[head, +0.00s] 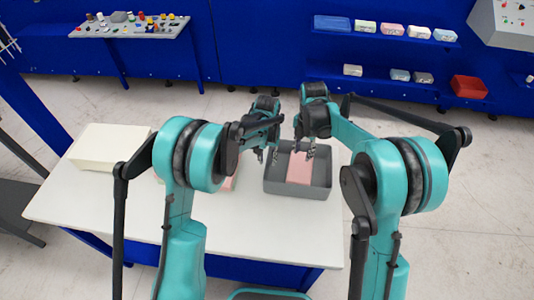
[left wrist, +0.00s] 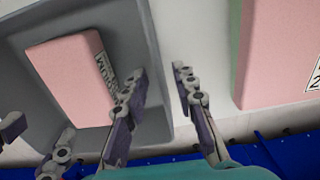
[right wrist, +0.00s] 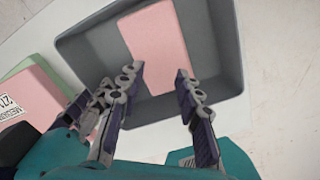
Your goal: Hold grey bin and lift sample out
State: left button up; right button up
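The grey bin (head: 297,191) stands on the white table, with a pink foam sample (head: 300,168) lying inside. In the left wrist view the sample (left wrist: 72,80) carries a printed label on one side. My left gripper (head: 267,155) is open at the bin's left wall; in the left wrist view its fingers (left wrist: 158,90) are on either side of that wall (left wrist: 152,55), with no clear contact. My right gripper (head: 304,152) is open above the bin; in the right wrist view its fingers (right wrist: 158,78) are apart, near the sample (right wrist: 155,45), not gripping it.
A pink and green labelled block (left wrist: 275,60) lies on the table beside the bin, mostly hidden by my left arm in the head view. A cream box (head: 108,145) sits at the table's left. The table front (head: 270,235) is clear. Blue shelves stand beyond.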

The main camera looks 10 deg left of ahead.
pick_arm(q)
notch_tip(320, 180, down, 5)
jog(key=shift+r, duration=0.1)
dwell(0.3)
grip_shut()
